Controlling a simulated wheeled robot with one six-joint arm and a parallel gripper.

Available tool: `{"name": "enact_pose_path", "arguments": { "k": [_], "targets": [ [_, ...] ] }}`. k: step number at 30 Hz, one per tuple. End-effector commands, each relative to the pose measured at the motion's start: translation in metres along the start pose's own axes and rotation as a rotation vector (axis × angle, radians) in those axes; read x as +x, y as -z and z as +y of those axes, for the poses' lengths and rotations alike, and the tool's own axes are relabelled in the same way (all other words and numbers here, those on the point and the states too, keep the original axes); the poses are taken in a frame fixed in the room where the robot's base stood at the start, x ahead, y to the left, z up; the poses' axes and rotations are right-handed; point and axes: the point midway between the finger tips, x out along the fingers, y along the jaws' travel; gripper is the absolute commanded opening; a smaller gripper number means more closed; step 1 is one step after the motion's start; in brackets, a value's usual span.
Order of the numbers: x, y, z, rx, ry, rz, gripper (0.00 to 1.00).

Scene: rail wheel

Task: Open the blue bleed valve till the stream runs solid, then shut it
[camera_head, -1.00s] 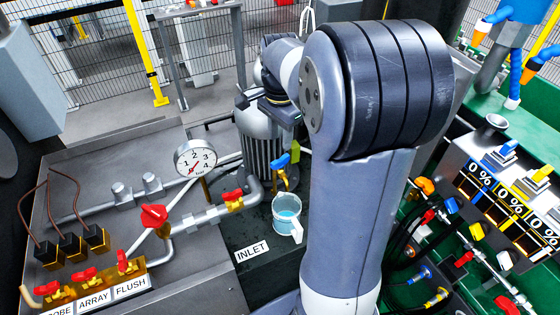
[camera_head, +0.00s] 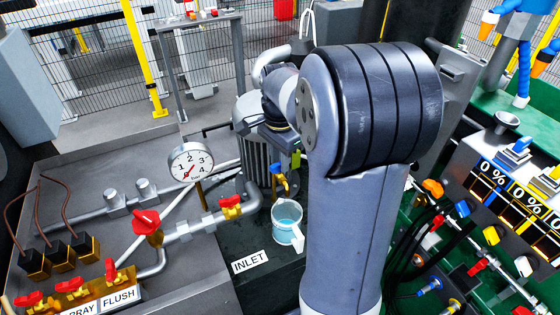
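The blue bleed valve handle (camera_head: 276,167) sits on a small brass fitting beside the grey ribbed cylinder, left of my arm. A clear jug (camera_head: 287,222) with light blue liquid stands below the fitting, its handle to the right. I cannot make out a stream between the two. My arm fills the middle of the view, and its wrist reaches down behind it, just above the blue handle. My gripper (camera_head: 250,122) is dark and partly hidden at the wrist's end; its fingers cannot be told apart, nor whether they touch the handle.
A pressure gauge (camera_head: 191,162) has its needle low. Red-handled valves (camera_head: 146,222) sit on the pipes at left. An INLET label (camera_head: 249,261) lies left of the jug. At right, a panel with 0 % displays (camera_head: 505,185) and coloured connectors crowd the green bench.

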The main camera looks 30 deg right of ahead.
Motion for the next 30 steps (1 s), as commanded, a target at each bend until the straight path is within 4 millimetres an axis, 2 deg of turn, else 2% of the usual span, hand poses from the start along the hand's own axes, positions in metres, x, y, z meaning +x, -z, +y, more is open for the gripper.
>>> {"name": "enact_pose_path", "arguments": {
  "k": [1,9,17,26,27,30],
  "targets": [
    [-0.0001,0.0,0.0,0.0,0.0,0.0,0.2],
    [-0.0002,0.0,0.0,0.0,0.0,0.0,0.0],
    [-0.0007,0.0,0.0,0.017,0.0,0.0,0.0],
    [-0.0013,0.0,0.0001,0.263,0.0,0.0,0.0],
    [-0.0005,0.0,0.0,0.263,0.0,0.0,0.15],
    [-0.0003,0.0,0.0,0.261,0.001,0.0,0.23]
  ]
}}
